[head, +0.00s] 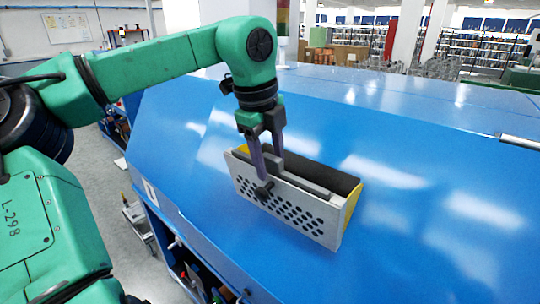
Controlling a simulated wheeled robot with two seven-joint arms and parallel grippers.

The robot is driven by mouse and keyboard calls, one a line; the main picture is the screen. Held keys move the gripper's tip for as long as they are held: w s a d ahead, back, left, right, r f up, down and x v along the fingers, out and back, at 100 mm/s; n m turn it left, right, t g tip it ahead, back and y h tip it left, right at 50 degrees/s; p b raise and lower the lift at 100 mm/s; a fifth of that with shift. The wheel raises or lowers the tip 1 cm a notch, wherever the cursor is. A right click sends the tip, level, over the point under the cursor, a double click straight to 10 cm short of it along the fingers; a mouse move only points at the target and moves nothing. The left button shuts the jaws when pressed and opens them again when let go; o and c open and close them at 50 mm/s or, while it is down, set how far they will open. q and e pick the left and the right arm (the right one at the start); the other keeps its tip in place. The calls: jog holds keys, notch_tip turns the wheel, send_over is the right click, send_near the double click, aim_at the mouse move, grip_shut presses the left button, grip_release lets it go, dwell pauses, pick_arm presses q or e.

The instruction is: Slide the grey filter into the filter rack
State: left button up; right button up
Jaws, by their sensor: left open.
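The filter rack (285,207) is a pale box with a perforated front wall and yellow ends, standing on the blue surface. A grey slab (308,182), apparently the grey filter, sits low inside the rack just behind the front wall, with its upper edge showing. A darker panel (335,179) stands along the rack's back. My left gripper (269,178) points down at the left part of the rack, its fingers open at the rack's front wall and the slab's left end. Whether the fingers touch either cannot be told. The slab's lower part is hidden. My right gripper is not in view.
The glossy blue surface (420,225) is clear to the right of and behind the rack. Its left edge drops to the floor, with open shelves (190,275) below. A metal bar (519,141) lies at the far right.

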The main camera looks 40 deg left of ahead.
pick_arm(q)
jog(key=shift+s, duration=0.3)
jog(key=shift+c, duration=0.6)
jog(key=c, duration=0.6)
jog(key=shift+w, duration=0.2)
grip_shut()
jog(key=shift+r, duration=0.15)
jog(key=shift+v, duration=1.9)
jog(key=shift+w, duration=0.15)
